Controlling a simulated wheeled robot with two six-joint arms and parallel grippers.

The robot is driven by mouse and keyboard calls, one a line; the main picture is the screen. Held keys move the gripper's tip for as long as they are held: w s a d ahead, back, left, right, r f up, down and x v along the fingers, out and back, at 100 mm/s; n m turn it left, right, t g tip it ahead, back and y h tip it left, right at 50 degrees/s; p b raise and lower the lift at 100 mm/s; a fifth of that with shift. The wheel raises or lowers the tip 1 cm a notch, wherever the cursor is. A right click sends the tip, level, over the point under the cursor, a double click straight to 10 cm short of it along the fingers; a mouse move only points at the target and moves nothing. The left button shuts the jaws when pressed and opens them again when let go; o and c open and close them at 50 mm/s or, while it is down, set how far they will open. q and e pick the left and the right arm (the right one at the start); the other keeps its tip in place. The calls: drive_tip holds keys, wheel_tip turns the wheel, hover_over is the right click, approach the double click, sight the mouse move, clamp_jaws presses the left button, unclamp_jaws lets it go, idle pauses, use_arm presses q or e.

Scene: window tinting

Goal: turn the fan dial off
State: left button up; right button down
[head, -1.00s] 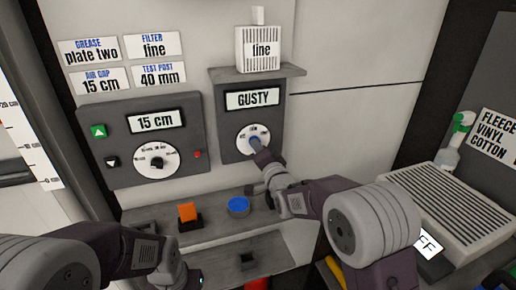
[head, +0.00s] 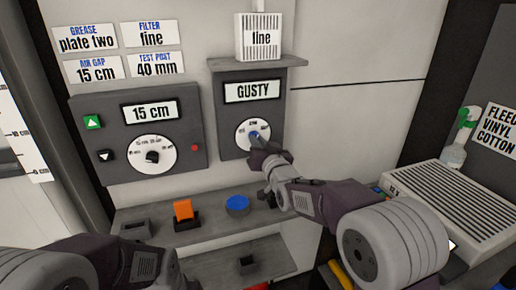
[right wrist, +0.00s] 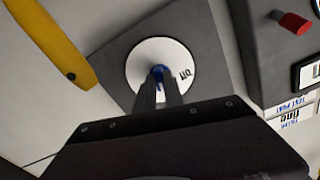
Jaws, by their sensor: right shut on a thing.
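The fan dial (head: 245,134) is a white disc on a grey panel (head: 232,113) whose display (head: 252,91) reads GUSTY. My right gripper (head: 259,144) is at the dial, shut on its blue knob (right wrist: 158,71). In the right wrist view, the dial (right wrist: 178,55) carries the word OFF upside down, to the right of the knob. The fingers (right wrist: 160,88) hide the lower part of the dial. My left gripper (head: 172,275) is low at the bottom edge, away from the dial; its fingertips are not clear.
A panel (head: 185,162) reading 15 cm with its own dial (head: 151,154) stands to the left. A vent box (head: 258,36) marked fine sits above. An orange block (head: 183,209) and a blue disc (head: 237,203) sit on the ledge below. A spray bottle (head: 457,145) stands at the right.

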drive_tip(key=shift+n+b, duration=3.1)
drive_tip(key=shift+n, duration=4.5)
drive_tip(key=c, duration=1.4)
unclamp_jaws()
drive_tip(key=shift+c, duration=0.2)
drive_tip(key=v, duration=0.9)
drive_tip(key=shift+b, duration=0.35)
